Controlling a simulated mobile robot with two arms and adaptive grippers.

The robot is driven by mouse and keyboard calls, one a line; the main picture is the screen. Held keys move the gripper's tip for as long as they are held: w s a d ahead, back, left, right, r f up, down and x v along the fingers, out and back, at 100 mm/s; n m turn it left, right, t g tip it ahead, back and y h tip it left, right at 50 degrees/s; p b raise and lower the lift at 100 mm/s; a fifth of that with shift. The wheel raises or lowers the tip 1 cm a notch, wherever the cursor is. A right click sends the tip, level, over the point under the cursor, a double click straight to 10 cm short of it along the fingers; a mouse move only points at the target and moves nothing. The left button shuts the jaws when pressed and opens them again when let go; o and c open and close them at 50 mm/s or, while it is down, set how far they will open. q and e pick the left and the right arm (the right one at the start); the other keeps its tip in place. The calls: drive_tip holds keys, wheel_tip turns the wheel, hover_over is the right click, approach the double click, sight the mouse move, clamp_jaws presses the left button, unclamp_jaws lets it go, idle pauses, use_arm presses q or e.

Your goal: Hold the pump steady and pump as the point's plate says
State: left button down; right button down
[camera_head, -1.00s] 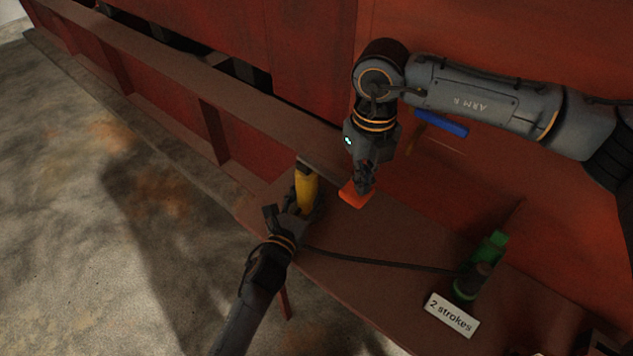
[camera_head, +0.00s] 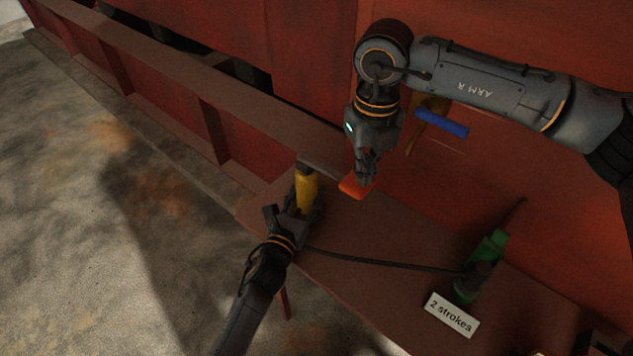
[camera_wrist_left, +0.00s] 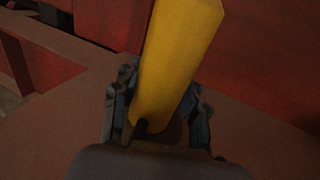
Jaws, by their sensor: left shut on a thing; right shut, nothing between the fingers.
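The pump has a yellow barrel (camera_head: 306,190) standing near the left end of the brown ledge. My left gripper (camera_head: 297,213) is shut around its lower part. The yellow barrel (camera_wrist_left: 178,60) fills the middle of the left wrist view, between the dark fingers (camera_wrist_left: 158,115). A flat orange-red piece (camera_head: 350,188) is right of the barrel. My right gripper (camera_head: 367,180) is shut and empty, with its tips at that piece's right edge; I cannot tell whether they touch. A dark hose (camera_head: 385,262) runs from the pump area to a green part (camera_head: 494,245). The white plate (camera_head: 451,314) reads "2 strokes".
The brown ledge (camera_head: 345,285) carries the hose, the green part and the plate. A red wall (camera_head: 460,200) rises behind it. A blue bar (camera_head: 443,123) with a yellow part is on the wall, below my right arm. The ledge between barrel and plate is mostly clear.

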drive_tip(key=shift+f, duration=1.3)
drive_tip(key=shift+r, duration=2.25)
use_arm(q)
drive_tip(key=c, duration=0.6)
unclamp_jaws()
drive_tip(key=shift+c, duration=0.2)
